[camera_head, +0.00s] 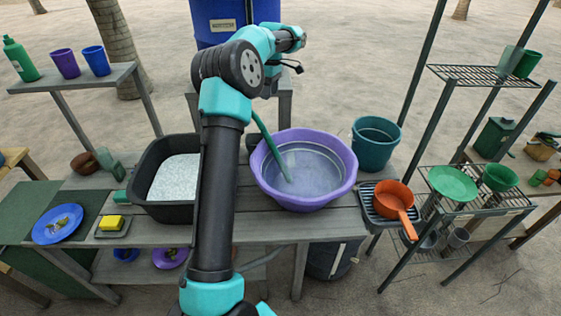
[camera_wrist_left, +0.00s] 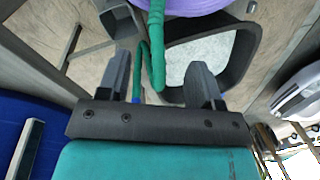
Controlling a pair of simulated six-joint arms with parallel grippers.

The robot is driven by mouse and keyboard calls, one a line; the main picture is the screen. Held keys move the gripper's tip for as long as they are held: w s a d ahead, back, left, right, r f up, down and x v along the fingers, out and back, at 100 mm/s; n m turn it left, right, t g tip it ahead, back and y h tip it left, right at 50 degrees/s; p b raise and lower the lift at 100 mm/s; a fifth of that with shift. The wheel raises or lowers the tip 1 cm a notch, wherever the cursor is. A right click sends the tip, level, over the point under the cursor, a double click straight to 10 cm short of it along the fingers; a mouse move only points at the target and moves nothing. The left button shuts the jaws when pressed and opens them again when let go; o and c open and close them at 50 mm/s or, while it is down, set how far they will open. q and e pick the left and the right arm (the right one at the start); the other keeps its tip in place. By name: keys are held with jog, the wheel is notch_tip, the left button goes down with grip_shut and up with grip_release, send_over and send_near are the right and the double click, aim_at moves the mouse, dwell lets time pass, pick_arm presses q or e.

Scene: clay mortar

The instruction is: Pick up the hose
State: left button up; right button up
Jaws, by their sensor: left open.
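The green hose (camera_head: 271,147) slants down into the purple basin (camera_head: 308,194) in the head view, its upper part hidden behind my left arm. In the left wrist view the hose (camera_wrist_left: 157,45) runs down from the top edge and bends back in a loop, lining up with the gap between my fingers. My left gripper (camera_wrist_left: 160,80) is open, with nothing clamped. I cannot tell whether the hose lies between the fingers or just beyond them. In the head view the left fingers are hard to make out near the blue barrel. My right gripper is not in view.
The blue barrel (camera_head: 213,24) stands behind the table. A black tub (camera_head: 142,182) is left of my arm; a teal bucket (camera_head: 376,143) and an orange pan (camera_head: 394,196) are on the right. A blue plate (camera_head: 44,232) and yellow sponge (camera_head: 111,222) lie at the left.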

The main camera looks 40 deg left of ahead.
aim_at(266, 129)
pick_arm(q)
jog(key=f, duration=0.4)
jog(key=s+f, duration=0.1)
jog(key=f, duration=0.7)
jog(key=shift+s+d, duration=0.35)
jog(key=shift+s, duration=0.05)
jog(key=shift+f, duration=0.1)
jog(key=shift+s+a+f, duration=0.1)
jog(key=shift+s+f, duration=0.1)
jog(key=shift+f, duration=1.05)
jog(key=shift+s+a+f, duration=0.1)
jog(key=shift+s+f, duration=0.1)
jog(key=shift+f, duration=1)
jog(key=shift+c, duration=0.3)
jog(key=c, duration=0.9)
jog(key=shift+r, duration=0.1)
